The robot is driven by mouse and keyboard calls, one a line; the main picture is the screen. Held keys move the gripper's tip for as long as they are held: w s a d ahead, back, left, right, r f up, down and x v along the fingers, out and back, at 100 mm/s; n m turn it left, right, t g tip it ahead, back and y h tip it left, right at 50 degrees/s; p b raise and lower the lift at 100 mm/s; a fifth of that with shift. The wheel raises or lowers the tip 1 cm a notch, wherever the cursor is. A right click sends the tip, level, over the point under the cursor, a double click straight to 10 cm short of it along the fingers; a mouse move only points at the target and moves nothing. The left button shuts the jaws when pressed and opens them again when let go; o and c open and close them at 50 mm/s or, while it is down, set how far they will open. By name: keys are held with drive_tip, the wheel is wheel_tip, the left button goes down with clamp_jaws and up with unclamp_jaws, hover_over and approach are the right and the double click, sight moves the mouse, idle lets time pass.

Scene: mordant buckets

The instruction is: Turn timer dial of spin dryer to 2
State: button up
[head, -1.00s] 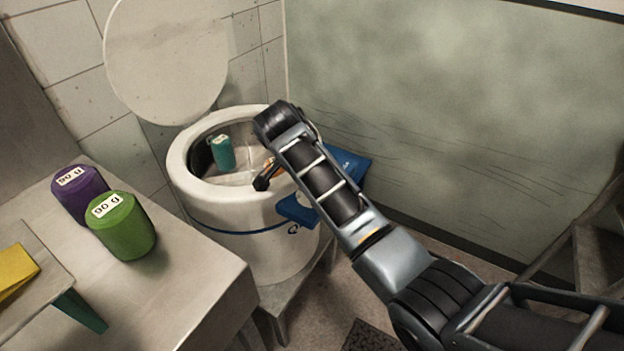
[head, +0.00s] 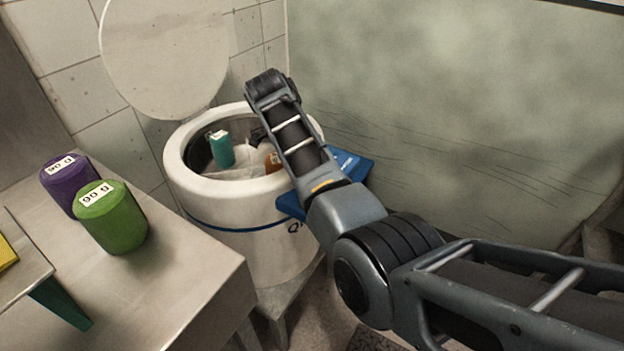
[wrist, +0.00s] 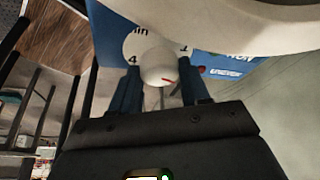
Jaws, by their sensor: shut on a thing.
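The spin dryer (head: 240,210) is a white round tub with its lid raised and a blue control panel (head: 352,162) on its right side. In the wrist view the timer dial is a white knob (wrist: 157,66) with a red pointer mark at its lower right edge. The face around it shows "min", "4" at left and "1" at right; the other numbers are hidden. My gripper (wrist: 160,88) has one finger on each side of the knob and is shut on it. In the head view my arm hides the dial and my fingers.
A teal canister (head: 221,150) and an orange-brown item (head: 273,161) are inside the tub. A green canister (head: 111,220) and a purple canister (head: 68,187) stand on the table (head: 190,285) at left. A greenish wall rises behind the dryer at right.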

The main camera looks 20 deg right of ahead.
drive_tip(key=shift+m+g+b, duration=0.3)
drive_tip(key=shift+m, duration=0.5)
drive_tip(key=o, duration=1)
drive_tip(key=shift+r, duration=0.1)
drive_tip(key=p+v, duration=0.3)
drive_tip(key=v, duration=0.4)
drive_tip(key=shift+w+d+r, duration=0.1)
drive_tip(key=shift+w+r, duration=0.05)
drive_tip(key=shift+r, duration=0.15)
